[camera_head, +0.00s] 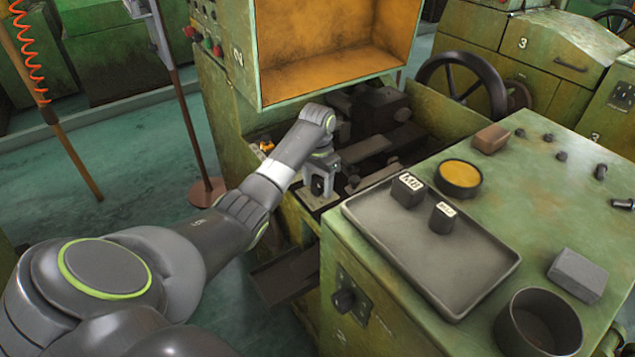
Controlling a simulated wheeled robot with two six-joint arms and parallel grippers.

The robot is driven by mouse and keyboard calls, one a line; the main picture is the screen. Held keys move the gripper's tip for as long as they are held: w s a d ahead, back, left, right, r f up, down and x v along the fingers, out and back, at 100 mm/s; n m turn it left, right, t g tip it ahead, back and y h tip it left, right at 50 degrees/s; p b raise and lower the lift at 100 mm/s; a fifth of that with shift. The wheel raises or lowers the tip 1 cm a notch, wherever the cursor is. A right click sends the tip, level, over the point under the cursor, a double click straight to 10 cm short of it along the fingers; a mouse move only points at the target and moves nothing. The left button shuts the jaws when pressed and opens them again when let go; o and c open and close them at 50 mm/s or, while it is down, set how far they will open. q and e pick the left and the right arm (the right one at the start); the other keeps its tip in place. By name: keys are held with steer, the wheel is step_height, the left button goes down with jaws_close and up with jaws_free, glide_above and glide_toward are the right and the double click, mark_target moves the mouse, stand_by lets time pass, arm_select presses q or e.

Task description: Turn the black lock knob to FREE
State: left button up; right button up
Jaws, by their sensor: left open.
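A black knob (344,301) sits on a small panel on the green machine's near side face, below the tray. The marks beside it are too small to read, so I cannot tell its setting or whether it is the lock knob. My left arm reaches in from the left, and my left gripper (319,187) points down over the machine's open bay, above and left of this knob and apart from it. The gripper is open. Its fingertips are small and partly hidden, and I cannot tell what lies between them. My right gripper is not in view.
A grey tray (437,277) with two small black labelled blocks lies on the green top. Around it are a yellow-filled bowl (459,178), a dark round container (538,325), a grey block (577,275) and a brown block (491,138). An orange-lined open hood (330,78) stands behind.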

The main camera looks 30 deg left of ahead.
arm_select(q)
steer(key=c, duration=1)
steer(key=shift+o, duration=0.2)
steer(key=shift+r, duration=0.1)
